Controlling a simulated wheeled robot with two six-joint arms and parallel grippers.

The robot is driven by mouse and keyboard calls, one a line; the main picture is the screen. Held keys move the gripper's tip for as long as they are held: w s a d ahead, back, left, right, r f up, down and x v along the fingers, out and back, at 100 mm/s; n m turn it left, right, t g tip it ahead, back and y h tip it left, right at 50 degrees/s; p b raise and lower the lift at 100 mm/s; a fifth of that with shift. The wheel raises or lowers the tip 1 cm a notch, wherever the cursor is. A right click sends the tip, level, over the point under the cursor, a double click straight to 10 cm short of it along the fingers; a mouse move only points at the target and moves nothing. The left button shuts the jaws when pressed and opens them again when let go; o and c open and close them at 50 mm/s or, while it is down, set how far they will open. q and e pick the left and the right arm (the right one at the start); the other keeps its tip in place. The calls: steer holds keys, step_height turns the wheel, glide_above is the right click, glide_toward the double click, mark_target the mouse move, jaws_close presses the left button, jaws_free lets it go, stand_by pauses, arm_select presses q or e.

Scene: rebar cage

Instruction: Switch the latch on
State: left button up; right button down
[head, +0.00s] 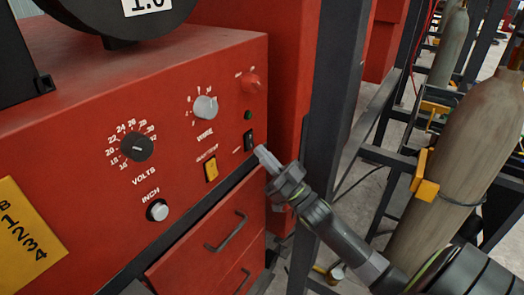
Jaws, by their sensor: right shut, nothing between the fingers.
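The red welder panel (90,130) fills the left of the head view. A yellow rocker switch (211,170) sits on it, below the grey WIRE knob; the small label above it is too blurred to read. A black rocker switch (249,140) sits farther right, under a small green light. I cannot tell from the labels which switch is the latch. My right gripper (260,151) comes in from the lower right. It is shut and empty, its tip just below and right of the black switch. Contact cannot be made out. My left gripper is not in view.
Drawers (205,245) lie below. A dark post (335,100) and a gas cylinder (455,160) stand right.

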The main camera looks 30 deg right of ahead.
steer(key=shift+w+a, duration=0.2)
steer(key=shift+w, duration=0.1)
steer(key=shift+f, duration=0.1)
steer(key=shift+w+f+y+b, duration=0.15)
steer(key=shift+f+y+b, duration=0.15)
steer(key=shift+b, duration=0.5)
steer(key=shift+w+a+r+t+b, duration=0.1)
steer(key=shift+w+t+b, duration=0.05)
steer(key=shift+t+b, duration=0.2)
steer(key=shift+r, duration=0.15)
